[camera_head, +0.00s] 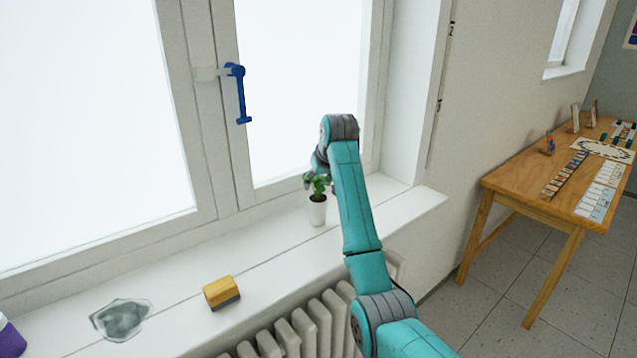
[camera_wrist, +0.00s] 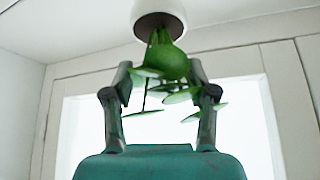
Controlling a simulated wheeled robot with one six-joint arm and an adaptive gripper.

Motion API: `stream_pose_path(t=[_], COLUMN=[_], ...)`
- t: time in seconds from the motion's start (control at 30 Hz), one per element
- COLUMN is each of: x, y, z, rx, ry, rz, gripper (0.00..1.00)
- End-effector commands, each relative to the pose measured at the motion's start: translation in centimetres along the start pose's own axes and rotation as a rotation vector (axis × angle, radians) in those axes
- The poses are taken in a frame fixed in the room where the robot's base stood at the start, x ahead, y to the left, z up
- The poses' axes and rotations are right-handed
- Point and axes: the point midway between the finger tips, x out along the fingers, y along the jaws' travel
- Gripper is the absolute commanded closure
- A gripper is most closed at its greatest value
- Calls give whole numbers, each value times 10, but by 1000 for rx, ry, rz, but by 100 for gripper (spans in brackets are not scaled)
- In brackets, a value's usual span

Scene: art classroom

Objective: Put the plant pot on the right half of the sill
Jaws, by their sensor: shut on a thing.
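The plant pot (camera_head: 317,213) is small and white with green leaves. In the head view it is upright at the right part of the white window sill (camera_head: 270,248). Its base is at or just above the surface; I cannot tell if it touches. In the wrist view the pot (camera_wrist: 160,17) shows upside down at the top, its foliage hanging between my two fingers. My gripper (camera_wrist: 160,70) is shut on the plant. In the head view my gripper (camera_head: 312,181) is just above the pot, mostly hidden by my arm and the leaves.
A yellow and grey sponge-like block (camera_head: 221,292) lies on the sill left of the pot. A grey-green stain (camera_head: 121,319) and a purple object (camera_head: 10,338) are farther left. The window handle (camera_head: 239,93) is blue. A radiator (camera_head: 300,328) stands below the sill; a wooden table (camera_head: 530,178) is right.

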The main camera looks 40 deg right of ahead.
Motion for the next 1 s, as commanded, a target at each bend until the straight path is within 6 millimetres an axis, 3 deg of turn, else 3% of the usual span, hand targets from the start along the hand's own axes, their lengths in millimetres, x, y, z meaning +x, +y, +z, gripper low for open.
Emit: stream_pose_path(t=[0.37,0.4,0.5,0.83,1.0], x=[4,5,4,4,-6], y=[0,0,0,0,-3], z=[2,3,3,2,-6], rx=[0,0,0,0,-1], ry=[3,2,2,2,3], rz=[0,0,0,0,0], gripper=[100,40,18,18,18])
